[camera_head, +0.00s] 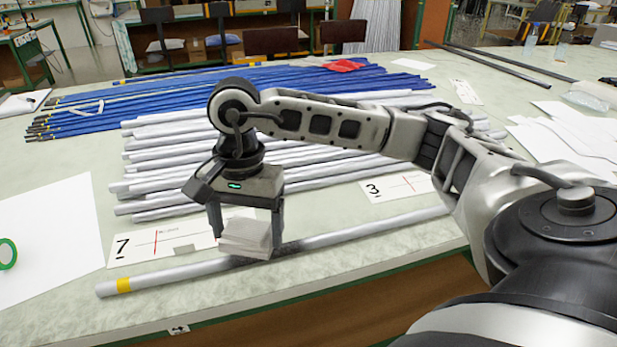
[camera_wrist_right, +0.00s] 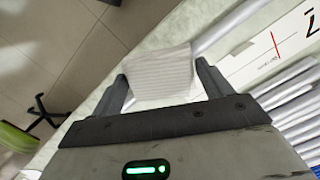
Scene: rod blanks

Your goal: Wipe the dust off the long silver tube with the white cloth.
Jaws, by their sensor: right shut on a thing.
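The long silver tube (camera_head: 350,238) lies along the front edge of the table, with a yellow band near its left end. It also shows in the right wrist view (camera_wrist_right: 222,27). My right gripper (camera_head: 246,238) is shut on the folded white cloth (camera_head: 245,232), over the left half of the tube. The cloth is between both fingers in the right wrist view (camera_wrist_right: 160,76). It appears to rest on the tube. Darker grey patches show on the tube around the cloth; I cannot tell dust from shadow. The cloth and gripper hide part of the tube. My left gripper is not in view.
Silver tubes (camera_head: 150,188) lie in a bundle behind, with blue rods (camera_head: 150,100) beyond. Cards marked 7 (camera_head: 135,249) and 3 (camera_head: 390,188) lie near the tube. White sheets (camera_head: 50,225), a green tape roll (camera_head: 7,253) and dark rods (camera_head: 510,66) lie around. The table's front edge is close.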

